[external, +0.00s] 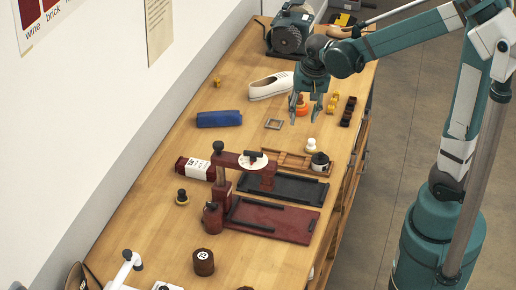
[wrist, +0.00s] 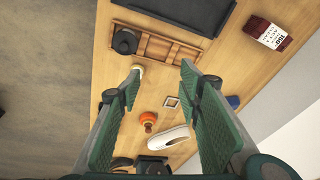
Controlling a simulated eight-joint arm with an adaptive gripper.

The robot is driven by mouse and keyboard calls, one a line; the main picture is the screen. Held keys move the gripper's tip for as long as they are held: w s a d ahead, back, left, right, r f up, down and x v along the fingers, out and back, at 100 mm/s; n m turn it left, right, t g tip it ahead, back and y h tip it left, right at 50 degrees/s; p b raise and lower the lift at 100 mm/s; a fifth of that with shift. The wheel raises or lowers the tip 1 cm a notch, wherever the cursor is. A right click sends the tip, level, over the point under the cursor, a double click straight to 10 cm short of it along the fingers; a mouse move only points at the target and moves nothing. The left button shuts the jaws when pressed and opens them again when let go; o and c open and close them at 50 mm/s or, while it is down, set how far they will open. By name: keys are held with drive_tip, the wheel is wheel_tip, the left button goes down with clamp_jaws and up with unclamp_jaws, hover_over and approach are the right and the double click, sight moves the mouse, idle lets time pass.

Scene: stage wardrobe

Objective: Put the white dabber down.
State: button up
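The white dabber (external: 311,145) stands upright by the far right end of the wooden tray (external: 282,161) in the external view. I cannot tell whether it is inside the tray or just beside it. In the wrist view a pale piece of it (wrist: 138,67) shows at the left fingertip, which partly hides it. My gripper (external: 305,120) hangs above the table, fingers down, on the far side of the dabber. In the wrist view my gripper (wrist: 161,70) has its fingers wide apart with nothing between them.
An orange-based dabber (wrist: 148,120) stands on the table below my gripper. A black round jar (external: 319,162) sits at the wooden tray's right end. A grey square frame (external: 274,124), a white shoe (external: 271,86) and a blue roll (external: 219,119) lie around. Bare table lies left of the frame.

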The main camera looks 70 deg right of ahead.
drive_tip(key=s+a+r+n+t, duration=0.1)
drive_tip(key=s+a+r+n, duration=0.2)
drive_tip(key=a, duration=0.5)
drive_tip(key=s+a+r+n+t+y, duration=0.1)
drive_tip(key=s+a+r+n+t, duration=0.1)
drive_tip(key=a+n, duration=0.4)
drive_tip(key=s+a+r+n+t, duration=0.2)
drive_tip(key=s+a+r+n, duration=0.2)
drive_tip(key=a, duration=0.6)
drive_tip(key=shift+s+r+n+y, duration=0.15)
drive_tip(key=shift+s+n+y, duration=0.25)
drive_tip(key=shift+s+n, duration=0.5)
drive_tip(key=shift+s, duration=0.2)
wheel_tip(320, 180, down, 5)
drive_tip(key=b, duration=0.4)
drive_tip(key=shift+r+b, duration=0.15)
drive_tip(key=shift+b, duration=0.15)
